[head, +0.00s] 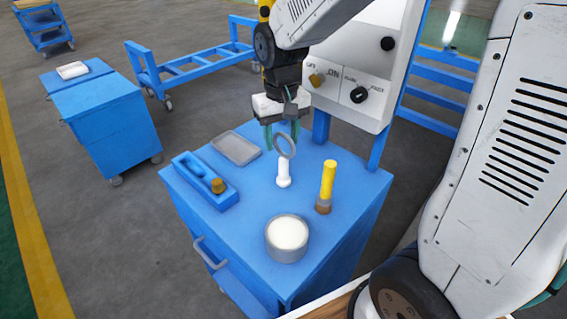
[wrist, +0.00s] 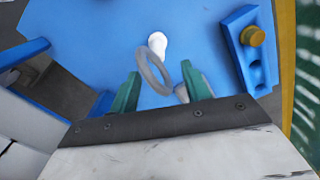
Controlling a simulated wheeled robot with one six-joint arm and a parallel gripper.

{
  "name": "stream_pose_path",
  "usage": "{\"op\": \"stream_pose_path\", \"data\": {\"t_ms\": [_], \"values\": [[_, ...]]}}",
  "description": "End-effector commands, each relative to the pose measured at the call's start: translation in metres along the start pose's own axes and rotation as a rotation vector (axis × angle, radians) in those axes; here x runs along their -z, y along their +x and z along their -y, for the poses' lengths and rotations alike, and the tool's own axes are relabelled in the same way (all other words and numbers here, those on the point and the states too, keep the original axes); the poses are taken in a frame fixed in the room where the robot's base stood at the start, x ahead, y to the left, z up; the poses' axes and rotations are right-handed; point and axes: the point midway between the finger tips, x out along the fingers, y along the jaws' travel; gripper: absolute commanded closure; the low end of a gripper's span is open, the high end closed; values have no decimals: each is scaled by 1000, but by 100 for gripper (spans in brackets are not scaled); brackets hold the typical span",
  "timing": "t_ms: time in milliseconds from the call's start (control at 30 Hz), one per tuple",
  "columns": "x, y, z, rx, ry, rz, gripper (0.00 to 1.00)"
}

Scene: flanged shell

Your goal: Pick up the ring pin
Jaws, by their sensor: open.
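The ring pin is a grey ring (head: 286,147) above a short white post with a rounded foot (head: 283,174), upright on the blue cabinet top (head: 250,215). My gripper (head: 280,135) points down just above and behind it, with green fingers spread apart and nothing held. In the wrist view, the grey ring (wrist: 148,72) shows between the two fingers (wrist: 160,72), nearer the left one, and the white foot (wrist: 157,43) lies beyond. I cannot tell whether a finger touches the ring.
A blue slotted block with a brass knob (head: 205,180) and a grey tray (head: 236,148) stand left. A yellow-handled tool (head: 327,182) stands right, and a round grey container with a cream top (head: 287,237) is in front. A white control panel (head: 345,85) rises behind.

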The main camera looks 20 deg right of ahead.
Motion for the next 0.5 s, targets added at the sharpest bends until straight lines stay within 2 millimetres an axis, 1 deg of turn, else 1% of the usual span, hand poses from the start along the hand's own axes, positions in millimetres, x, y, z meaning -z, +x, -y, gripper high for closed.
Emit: {"op": "stream_pose_path", "data": {"t_ms": [200, 300, 400, 500], "values": [[-2, 33, -5, 0, 0, 4, 53], [-1, 44, -5, 0, 0, 2, 53], [-1, 48, -5, 0, 0, 1, 53], [-1, 48, -5, 0, 0, 0, 53]]}}
